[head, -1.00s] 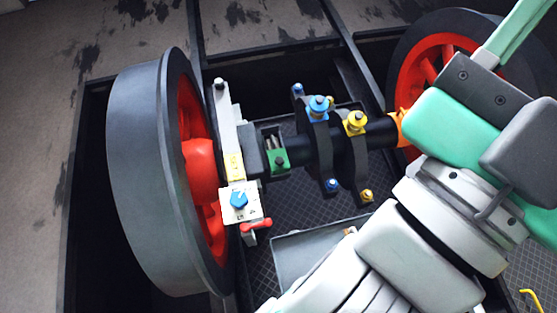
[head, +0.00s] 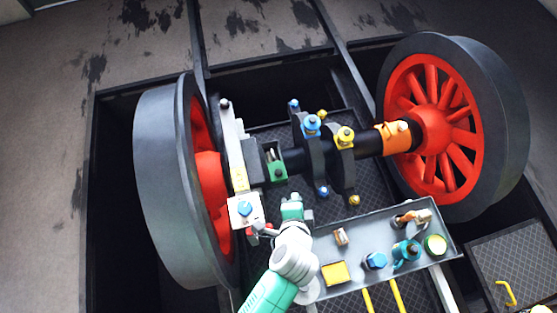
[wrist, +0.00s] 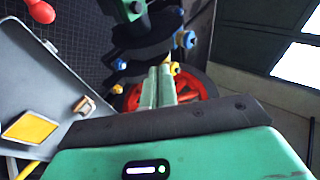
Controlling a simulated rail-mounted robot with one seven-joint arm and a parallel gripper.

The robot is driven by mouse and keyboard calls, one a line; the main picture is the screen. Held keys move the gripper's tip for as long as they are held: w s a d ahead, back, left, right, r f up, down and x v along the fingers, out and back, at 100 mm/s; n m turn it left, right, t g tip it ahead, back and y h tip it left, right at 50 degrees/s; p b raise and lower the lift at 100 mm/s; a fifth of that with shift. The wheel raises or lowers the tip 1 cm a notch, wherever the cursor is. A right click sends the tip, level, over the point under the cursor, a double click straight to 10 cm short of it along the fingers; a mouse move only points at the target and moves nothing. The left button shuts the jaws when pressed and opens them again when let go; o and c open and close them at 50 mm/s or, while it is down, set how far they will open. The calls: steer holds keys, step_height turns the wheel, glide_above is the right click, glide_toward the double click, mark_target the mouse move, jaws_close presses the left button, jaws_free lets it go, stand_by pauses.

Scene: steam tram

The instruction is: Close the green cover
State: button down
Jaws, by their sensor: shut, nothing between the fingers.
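The green cover (head: 277,164) is a small green piece on the dark block on the axle, beside the left wheel in the head view. Pale pins or slots show in an opening at its upper part. A green part (wrist: 124,9) shows at the top edge of the wrist view, cut off by the frame. My gripper (head: 292,198) is just below the green cover in the head view, apart from it. Its two fingers (wrist: 165,85) lie together in the wrist view, with nothing between them. The exact angle of the cover is too small to tell.
Blue (head: 312,125) and yellow (head: 345,137) bolted clamps and an orange collar (head: 396,137) sit on the axle. The large left wheel (head: 165,185) is close by. A grey tray (head: 378,225) with several parts is at lower right. A red handle (wrist: 40,11) shows in the wrist view.

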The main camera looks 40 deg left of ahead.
steer(key=s+f+m+g, duration=0.1)
steer(key=s+f+g, duration=0.1)
steer(key=s+f, duration=0.25)
steer(key=b, duration=0.9)
glide_toward(278, 177)
steer(key=shift+t, duration=0.3)
steer(key=x, duration=0.3)
steer(key=f+x, duration=0.1)
steer(key=x, duration=0.1)
steer(key=shift+s+d, duration=0.25)
steer(key=shift+w+a+f, duration=0.4)
